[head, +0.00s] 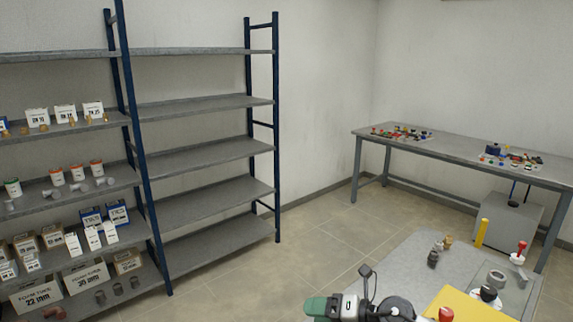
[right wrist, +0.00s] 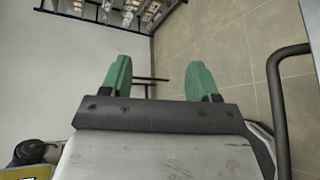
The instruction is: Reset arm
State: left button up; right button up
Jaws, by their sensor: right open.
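My right gripper (head: 318,307) shows at the bottom middle of the head view, with green fingers pointing left toward the shelves. In the right wrist view the two green fingers of the right gripper (right wrist: 160,78) stand wide apart. Nothing is between them; only floor, wall and distant shelving show beyond. My left gripper is in neither view.
A grey table (head: 405,260) at the lower right holds fittings (head: 434,256), a yellow panel (head: 470,306) and other small parts. Blue-framed shelves (head: 205,153) stand at the left, partly stocked. A workbench (head: 460,148) stands at the right wall. Open floor (head: 315,235) lies between.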

jog(key=s+r+m+t+h, duration=0.2)
jog(key=s+r+m+t, duration=0.2)
jog(key=m+t, duration=0.85)
jog(key=s+d+f+m+g+h, duration=0.7)
jog(key=s+d+f+m+h, duration=0.6)
jog(key=m, duration=0.6)
jog(key=s+f+m+g+y, duration=0.15)
jog(key=s+g, duration=0.55)
jog(key=s, duration=0.8)
notch_tip(320, 180, down, 30)
jog(key=s+g+b, duration=0.2)
jog(key=s, duration=0.1)
jog(key=s+d+f+b, duration=0.1)
jog(key=s+d+f, duration=0.2)
jog(key=s+f, duration=1.1)
jog(key=shift+s+f+g, duration=0.3)
jog(key=shift+f+g, duration=0.05)
jog(key=shift+f, duration=0.15)
